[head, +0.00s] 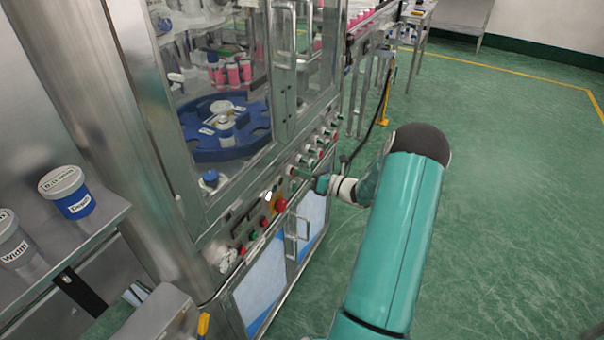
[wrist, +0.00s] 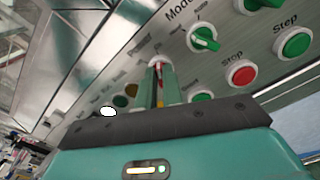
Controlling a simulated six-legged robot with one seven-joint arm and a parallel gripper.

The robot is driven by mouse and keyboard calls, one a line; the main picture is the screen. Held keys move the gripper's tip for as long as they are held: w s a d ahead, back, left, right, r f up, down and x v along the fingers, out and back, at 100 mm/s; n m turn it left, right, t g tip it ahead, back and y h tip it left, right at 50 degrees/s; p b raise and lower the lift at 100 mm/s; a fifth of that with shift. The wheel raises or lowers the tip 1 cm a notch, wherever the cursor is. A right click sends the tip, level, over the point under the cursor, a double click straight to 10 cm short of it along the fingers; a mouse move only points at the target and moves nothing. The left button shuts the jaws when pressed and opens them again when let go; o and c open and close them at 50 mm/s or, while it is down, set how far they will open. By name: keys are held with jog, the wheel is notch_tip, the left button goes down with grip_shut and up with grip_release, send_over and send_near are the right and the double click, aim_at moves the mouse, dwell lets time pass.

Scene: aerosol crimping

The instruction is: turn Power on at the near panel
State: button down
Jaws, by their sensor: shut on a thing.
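The near panel (head: 243,232) is a metal strip of knobs and buttons along the front of the machine. In the wrist view the panel (wrist: 215,62) is tilted, with a "Power" label (wrist: 139,42) just above my fingertips. My gripper (wrist: 161,72) reaches the panel below that label, its two fingers close together. It is shut on the Power knob, which the fingers almost wholly hide, so its angle cannot be told. In the head view my gripper (head: 320,184) is against the panel, right of a large red button.
A green Mode knob (wrist: 204,39), a red Stop button (wrist: 242,73) and green Step button (wrist: 292,43) are close by. The large red button (head: 280,205) and door handles (head: 297,235) stick out. A shelf with tubs (head: 73,200) stands left. Green floor is clear at right.

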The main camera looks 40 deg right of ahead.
dwell(0.3)
jog(key=c, duration=1.5)
grip_release()
jog(key=shift+c, duration=0.2)
jog(key=shift+s, duration=0.15)
jog(key=v, duration=1.3)
jog(key=shift+s, duration=0.3)
